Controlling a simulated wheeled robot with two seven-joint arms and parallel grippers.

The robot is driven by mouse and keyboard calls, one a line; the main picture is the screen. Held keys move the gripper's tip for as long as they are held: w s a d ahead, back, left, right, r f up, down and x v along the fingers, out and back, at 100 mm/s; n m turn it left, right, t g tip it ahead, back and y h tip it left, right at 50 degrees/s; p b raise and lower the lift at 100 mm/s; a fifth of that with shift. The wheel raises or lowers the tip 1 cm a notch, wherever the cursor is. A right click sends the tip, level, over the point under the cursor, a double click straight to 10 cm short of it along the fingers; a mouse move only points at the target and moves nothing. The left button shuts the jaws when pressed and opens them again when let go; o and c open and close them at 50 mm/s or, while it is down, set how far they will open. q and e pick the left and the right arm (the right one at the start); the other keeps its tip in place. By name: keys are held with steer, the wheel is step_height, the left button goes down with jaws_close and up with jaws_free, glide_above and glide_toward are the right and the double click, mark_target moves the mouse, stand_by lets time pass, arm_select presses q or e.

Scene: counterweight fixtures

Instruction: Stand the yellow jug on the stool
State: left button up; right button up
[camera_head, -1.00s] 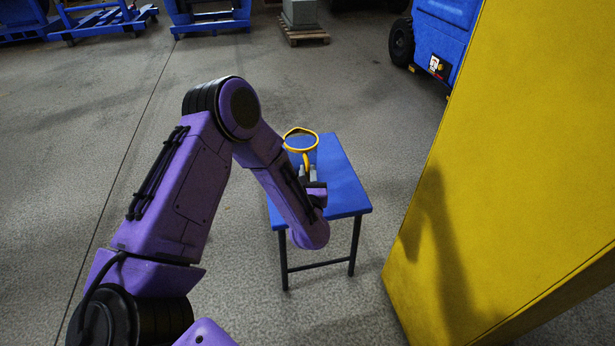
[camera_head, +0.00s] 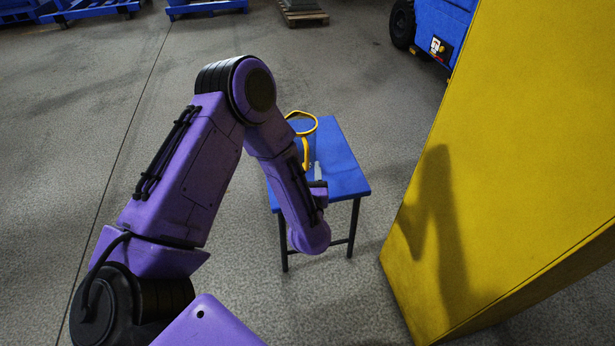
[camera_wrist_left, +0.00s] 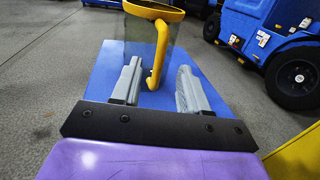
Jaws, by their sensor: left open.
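The yellow jug (camera_head: 306,151) stands upright on the blue stool (camera_head: 345,178), towards its far left part. Its rim and handle are yellow and its body looks see-through. My left gripper (camera_head: 313,172) is over the near part of the stool, on the handle side of the jug; my forearm hides part of it. In the left wrist view the open fingers (camera_wrist_left: 159,68) point at the jug (camera_wrist_left: 160,52), and its handle shows between them, apart from both. The stool (camera_wrist_left: 103,72) also shows below the fingers. My right gripper is not in view.
A large yellow block (camera_head: 500,180) rises right of the stool, with a floor gap between. A blue vehicle (camera_head: 440,30) with a black wheel is at the back right. A pallet (camera_head: 302,16) and blue racks (camera_head: 90,10) are far back. The floor around the stool is clear.

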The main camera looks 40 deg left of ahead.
arm_select(q)
steer(key=v, duration=0.6)
steer(key=s+d+f+m+g+h, duration=0.1)
steer(key=s+f+m+g+h, duration=0.2)
steer(key=s+f+m, duration=0.75)
steer(key=s+f+m+g+h, duration=0.35)
steer(key=f+m, duration=0.25)
steer(key=m, duration=1)
steer(key=s+f+m+g+h, duration=0.1)
steer(key=s+f+m+g, duration=0.3)
steer(key=s+m, duration=0.6)
steer(key=shift+s+a+f, duration=0.2)
steer(key=shift+a+f, duration=0.05)
steer(key=shift+a, duration=0.15)
steer(key=shift+g, duration=0.25)
